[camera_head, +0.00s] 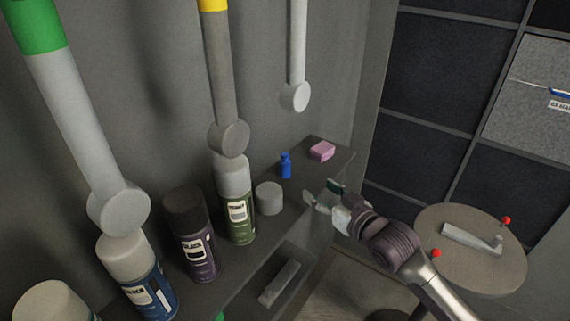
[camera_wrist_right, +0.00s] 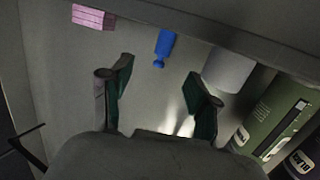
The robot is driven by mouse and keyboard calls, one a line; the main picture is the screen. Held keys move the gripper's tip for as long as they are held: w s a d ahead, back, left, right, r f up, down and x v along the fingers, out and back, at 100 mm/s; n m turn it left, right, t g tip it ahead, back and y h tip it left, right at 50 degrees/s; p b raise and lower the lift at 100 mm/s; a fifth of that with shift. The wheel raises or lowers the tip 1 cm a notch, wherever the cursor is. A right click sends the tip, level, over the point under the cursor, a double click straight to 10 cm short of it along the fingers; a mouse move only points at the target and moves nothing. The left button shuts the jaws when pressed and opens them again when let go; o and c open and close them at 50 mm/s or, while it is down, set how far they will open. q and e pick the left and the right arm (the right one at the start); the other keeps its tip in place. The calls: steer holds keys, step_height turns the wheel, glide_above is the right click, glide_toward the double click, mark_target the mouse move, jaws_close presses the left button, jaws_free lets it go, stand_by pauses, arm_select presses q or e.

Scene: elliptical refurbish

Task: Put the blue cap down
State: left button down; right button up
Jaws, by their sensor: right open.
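The small blue cap (camera_head: 285,165), shaped like a little bottle with a narrow top, stands upright on the dark shelf (camera_head: 334,154). It also shows in the right wrist view (camera_wrist_right: 164,46), beyond the space between my fingers. My right gripper (camera_head: 322,196) is at the shelf's front edge, to the right of the blue cap and nearer the camera. Its fingers are spread and empty in the wrist view (camera_wrist_right: 158,84), apart from the cap. My left gripper is not in view.
A pink block (camera_head: 322,151) lies right of the cap, and a grey cylinder (camera_head: 269,198) stands left of it. Several spray cans, including a green one (camera_head: 237,206), fill the shelf's left part. A round table (camera_head: 470,270) stands at the right.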

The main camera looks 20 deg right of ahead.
steer(key=p, duration=0.2)
glide_toward(288, 168)
steer(key=x, duration=0.4)
steer(key=shift+w+d+f, duration=0.3)
steer(key=shift+f, duration=0.05)
steer(key=shift+w+a+r, duration=0.1)
steer(key=shift+w+a, duration=0.05)
steer(key=shift+w, duration=0.05)
steer(key=shift+w+a+r+p, duration=0.1)
steer(key=shift+w+a+p, duration=0.3)
steer(key=shift+w, duration=0.15)
steer(key=shift+w+a+r+p, duration=0.1)
steer(key=shift+w+a+p, duration=0.2)
steer(key=shift+w, duration=0.25)
steer(key=shift+w+a+f, duration=0.15)
steer(key=shift+w+f, duration=0.1)
steer(key=shift+w, duration=0.3)
steer(key=shift+w+a+f, duration=0.1)
steer(key=shift+w+f, duration=0.2)
steer(key=shift+w, duration=0.25)
steer(key=shift+s+d, duration=0.1)
steer(key=shift+s, duration=0.05)
steer(key=shift+c, duration=1)
steer(key=c, duration=0.7)
steer(key=shift+r, duration=0.1)
